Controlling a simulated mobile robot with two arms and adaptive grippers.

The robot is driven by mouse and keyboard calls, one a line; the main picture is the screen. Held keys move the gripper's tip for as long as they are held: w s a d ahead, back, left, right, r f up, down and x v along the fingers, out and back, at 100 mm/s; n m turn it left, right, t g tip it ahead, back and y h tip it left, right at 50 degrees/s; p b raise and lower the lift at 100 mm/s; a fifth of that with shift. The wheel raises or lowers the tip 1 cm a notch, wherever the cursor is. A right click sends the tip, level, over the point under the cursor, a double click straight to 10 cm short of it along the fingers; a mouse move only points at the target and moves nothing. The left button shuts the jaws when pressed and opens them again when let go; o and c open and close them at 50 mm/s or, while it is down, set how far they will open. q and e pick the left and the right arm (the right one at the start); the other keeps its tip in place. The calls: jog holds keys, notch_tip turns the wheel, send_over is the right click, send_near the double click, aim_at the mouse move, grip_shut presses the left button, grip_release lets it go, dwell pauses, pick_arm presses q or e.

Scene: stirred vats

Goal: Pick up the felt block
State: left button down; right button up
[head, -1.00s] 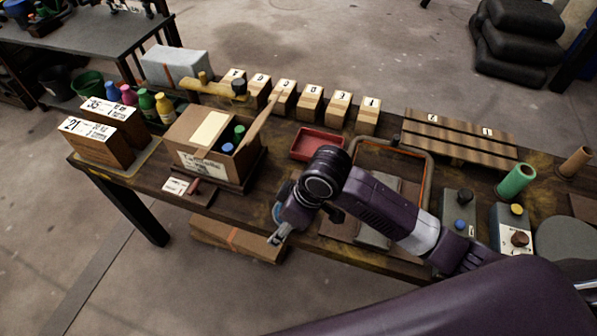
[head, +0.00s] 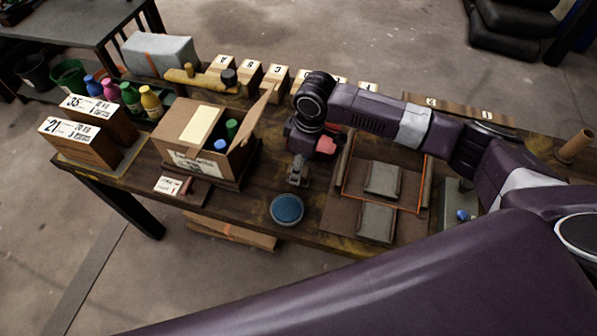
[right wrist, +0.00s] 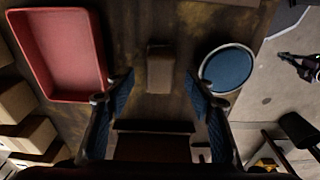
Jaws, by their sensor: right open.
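A small brown-grey block (right wrist: 160,69), which looks like the felt block, lies on the dark bench in the right wrist view, between a red tray and a round blue pad. My right gripper (right wrist: 158,88) is open and empty above the bench. Its two blue-padded fingers are spread wider than the block, which shows just beyond the gap between the fingertips. In the head view the right gripper (head: 297,180) points down behind the blue pad, and I cannot make out the block there. My left gripper is not in view.
The blue pad (head: 287,209) is close to the right finger in the wrist view (right wrist: 228,68); the red tray (right wrist: 62,52) is by the left finger. An open carton (head: 205,145) stands left of the gripper. Grey pads (head: 381,180) lie to its right.

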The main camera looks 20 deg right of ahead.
jog(key=shift+a+f, duration=0.15)
jog(key=shift+f, duration=1.2)
jog(key=c, duration=1.3)
jog(key=shift+w+r, duration=0.1)
jog(key=shift+r, duration=0.05)
notch_tip(320, 180, up, 20)
jog(key=shift+f+b, duration=0.1)
jog(key=shift+b, duration=0.5)
jog(key=o, duration=0.6)
jog(key=c, duration=0.4)
